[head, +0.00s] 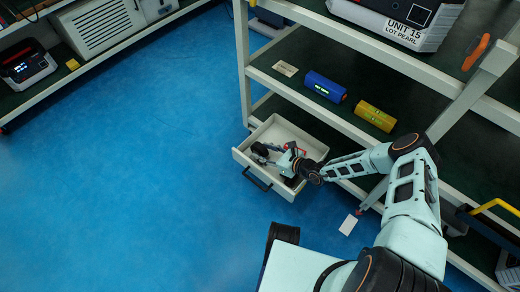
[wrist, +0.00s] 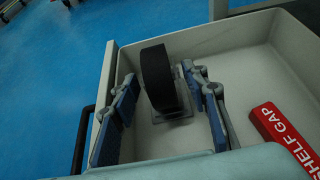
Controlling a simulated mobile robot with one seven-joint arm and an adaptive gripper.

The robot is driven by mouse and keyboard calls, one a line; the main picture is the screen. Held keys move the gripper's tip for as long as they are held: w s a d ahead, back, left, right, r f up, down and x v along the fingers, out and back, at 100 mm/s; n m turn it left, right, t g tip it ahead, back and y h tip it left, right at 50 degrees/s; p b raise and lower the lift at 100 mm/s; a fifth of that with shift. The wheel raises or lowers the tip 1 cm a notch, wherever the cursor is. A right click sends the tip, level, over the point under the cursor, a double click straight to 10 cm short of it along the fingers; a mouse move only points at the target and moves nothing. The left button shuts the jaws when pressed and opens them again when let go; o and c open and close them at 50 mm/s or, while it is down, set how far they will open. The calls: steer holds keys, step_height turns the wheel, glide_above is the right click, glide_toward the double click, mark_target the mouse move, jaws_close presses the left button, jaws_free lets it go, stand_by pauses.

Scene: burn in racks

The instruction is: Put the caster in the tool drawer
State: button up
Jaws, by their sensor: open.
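The caster (wrist: 160,80), a black wheel on a grey metal plate, is inside the white tool drawer (wrist: 255,62), near its front left in the wrist view. In the head view the drawer (head: 285,128) is pulled out from the rack, with a dark handle on its front, and the caster (head: 259,150) shows as a small dark shape. My gripper (wrist: 160,118) is open, with one blue-padded finger on each side of the caster. The fingers appear apart from the wheel. My gripper (head: 268,155) reaches down into the drawer in the head view.
A red block marked "SHELF GAP" (wrist: 285,138) lies in the drawer to the right. Above the drawer, a rack shelf holds a blue device (head: 325,86) and a yellow device (head: 376,116). A white card (head: 348,224) lies on the floor. The blue floor left of the drawer is clear.

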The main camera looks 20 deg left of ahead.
steer(key=p+v, duration=0.2)
steer(key=v, duration=0.7)
steer(key=shift+s+d+r, duration=0.1)
steer(key=shift+d, duration=0.15)
steer(key=shift+p, duration=0.3)
